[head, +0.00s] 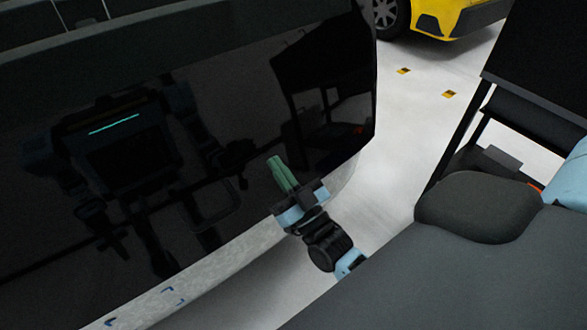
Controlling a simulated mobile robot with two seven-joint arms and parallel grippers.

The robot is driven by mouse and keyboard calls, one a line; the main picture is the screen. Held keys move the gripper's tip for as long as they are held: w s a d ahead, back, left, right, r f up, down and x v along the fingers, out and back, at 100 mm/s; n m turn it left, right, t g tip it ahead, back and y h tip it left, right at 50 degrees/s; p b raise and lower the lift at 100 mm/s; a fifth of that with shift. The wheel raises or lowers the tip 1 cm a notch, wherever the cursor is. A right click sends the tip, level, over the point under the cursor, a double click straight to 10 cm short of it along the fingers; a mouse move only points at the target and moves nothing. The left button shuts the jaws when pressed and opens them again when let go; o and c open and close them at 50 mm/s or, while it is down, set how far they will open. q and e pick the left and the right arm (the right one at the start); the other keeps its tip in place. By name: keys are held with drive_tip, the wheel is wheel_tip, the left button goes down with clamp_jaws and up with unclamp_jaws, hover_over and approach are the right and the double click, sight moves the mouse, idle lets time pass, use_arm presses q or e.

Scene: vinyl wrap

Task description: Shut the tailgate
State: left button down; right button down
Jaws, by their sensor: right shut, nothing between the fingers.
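The tailgate (230,115) is a large, glossy black panel filling the left and middle of the head view, tilted in the picture. My own body is mirrored in it. Its right edge shows near the middle; its left side runs out of view. My right gripper (281,173), with green fingers, is shut and empty in front of the panel's lower right part. I cannot tell whether the fingertips touch the surface. How far the tailgate stands open cannot be told. My left gripper is out of view, apart from dark reflections.
A yellow car (465,17) stands at the far top right. A black rack or cart (530,115) stands at the right. Pale floor (410,125) with small yellow markings (449,94) lies open between tailgate and rack. Blue corner marks (172,296) show on the pale strip at lower left.

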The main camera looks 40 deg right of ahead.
sight(256, 143)
drive_tip(key=shift+w+a+f, duration=0.1)
drive_tip(key=shift+w+f, duration=0.05)
drive_tip(key=shift+w, duration=1.05)
drive_tip(key=shift+w+a+f, duration=0.1)
drive_tip(key=shift+w, duration=1.05)
